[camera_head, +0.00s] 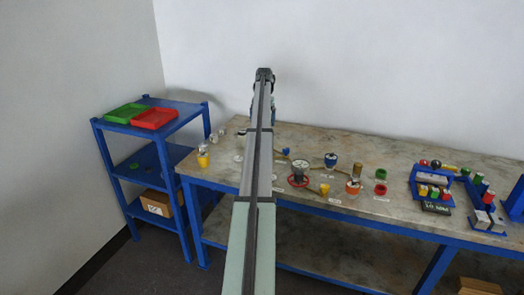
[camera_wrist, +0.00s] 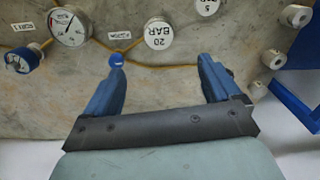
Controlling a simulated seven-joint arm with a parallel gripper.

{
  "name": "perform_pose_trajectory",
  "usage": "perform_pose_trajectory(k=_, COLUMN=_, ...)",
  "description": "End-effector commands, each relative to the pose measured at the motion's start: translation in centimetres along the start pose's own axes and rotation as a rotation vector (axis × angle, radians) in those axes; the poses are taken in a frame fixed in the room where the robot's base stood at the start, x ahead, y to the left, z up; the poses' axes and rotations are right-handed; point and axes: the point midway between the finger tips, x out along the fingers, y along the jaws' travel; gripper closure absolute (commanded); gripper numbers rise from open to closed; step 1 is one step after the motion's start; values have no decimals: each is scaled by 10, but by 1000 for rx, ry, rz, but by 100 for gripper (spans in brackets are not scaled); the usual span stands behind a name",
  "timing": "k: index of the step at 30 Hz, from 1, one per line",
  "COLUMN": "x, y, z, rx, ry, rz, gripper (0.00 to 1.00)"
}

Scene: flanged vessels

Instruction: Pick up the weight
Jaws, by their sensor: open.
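No object is clearly marked as the weight. Two round pale discs stand in the wrist view: one labelled "20 BAR" (camera_wrist: 158,37), and one with a "5" (camera_wrist: 206,6) cut by the top edge. Small grey cylinders (camera_wrist: 272,58) stand to the right; similar ones show in the head view (camera_head: 213,138) at the table's left end. My gripper (camera_wrist: 158,62) is open and empty, its blue fingers apart. The "20 BAR" disc lies beyond the gap between the fingertips. In the head view my arm hides much of the gripper.
The table (camera_head: 330,215) holds a red handwheel (camera_head: 299,180) and several fittings and racks. A blue shelf (camera_head: 115,172) with green (camera_head: 126,113) and red (camera_head: 154,119) trays stands left.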

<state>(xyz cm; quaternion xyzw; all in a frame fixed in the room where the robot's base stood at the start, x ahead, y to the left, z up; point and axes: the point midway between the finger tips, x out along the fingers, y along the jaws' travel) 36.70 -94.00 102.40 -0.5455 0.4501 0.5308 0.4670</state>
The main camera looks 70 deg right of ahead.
Motion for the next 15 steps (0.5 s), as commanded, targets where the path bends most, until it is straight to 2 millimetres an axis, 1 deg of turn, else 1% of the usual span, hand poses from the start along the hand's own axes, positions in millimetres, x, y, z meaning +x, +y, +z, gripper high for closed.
perform_pose_trajectory(k=2, x=1, y=3, z=-1, rx=4, ry=-1, rz=0, gripper=10)
perform_pose_trajectory(k=5, x=9, y=3, z=-1, rx=4, ry=-1, rz=0, gripper=10)
perform_pose_trajectory(k=11, x=38, y=3, z=0, rx=3, ry=-2, rz=0, gripper=10)
perform_pose_trajectory(k=15, x=63, y=2, z=0, rx=2, ry=-3, rz=0, gripper=10)
